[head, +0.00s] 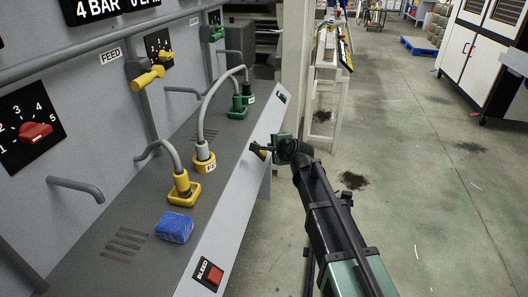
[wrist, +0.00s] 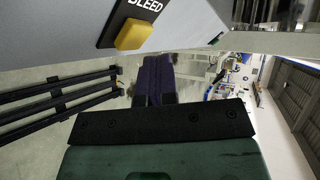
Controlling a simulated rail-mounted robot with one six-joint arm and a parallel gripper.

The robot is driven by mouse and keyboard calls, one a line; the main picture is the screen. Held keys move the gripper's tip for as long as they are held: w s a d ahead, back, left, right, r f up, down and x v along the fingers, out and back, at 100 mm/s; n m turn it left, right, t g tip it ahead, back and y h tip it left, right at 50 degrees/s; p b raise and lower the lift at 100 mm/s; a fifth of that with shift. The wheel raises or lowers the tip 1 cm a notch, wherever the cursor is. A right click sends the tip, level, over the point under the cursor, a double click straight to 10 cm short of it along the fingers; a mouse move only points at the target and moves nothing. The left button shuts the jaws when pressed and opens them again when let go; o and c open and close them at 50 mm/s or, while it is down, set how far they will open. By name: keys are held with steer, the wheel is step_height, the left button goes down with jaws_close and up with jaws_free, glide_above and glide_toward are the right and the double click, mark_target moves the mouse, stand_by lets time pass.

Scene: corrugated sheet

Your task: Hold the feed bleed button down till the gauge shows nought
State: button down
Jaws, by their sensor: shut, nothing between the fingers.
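A yellow button (wrist: 135,35) on a black plate marked BLEED is at the top of the wrist view. My gripper (wrist: 157,62) is shut and empty, its tips close below the button in that picture; I cannot tell whether they touch it. In the head view my gripper (head: 257,149) is at the sloping front face of the grey console, with a bit of yellow beside its tips. A sign marked FEED (head: 110,54) is on the panel beside a black dial with a yellow knob (head: 165,55). A display (head: 118,5) reads 4 BAR; the rest is cut off.
A red button marked BLEED (head: 208,273) is nearer on the front face. A blue block (head: 174,227), yellow hose couplings (head: 184,190) and green couplings (head: 238,107) are on the console top. A red knob (head: 36,132) is at left. Open floor lies right.

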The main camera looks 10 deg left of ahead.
stand_by(0.3)
steer(key=shift+a+f+b, duration=0.3)
steer(key=shift+a+f, duration=0.25)
steer(key=shift+a, duration=0.05)
stand_by(1.8)
steer(key=shift+d+r+p, duration=0.3)
steer(key=shift+d+r, duration=0.25)
steer(key=shift+d, duration=0.05)
stand_by(0.4)
steer(key=d+r+p, duration=0.3)
steer(key=shift+s+d+r+p, duration=0.2)
steer(key=shift+d+r+p, duration=0.05)
steer(key=shift+r+p, duration=0.05)
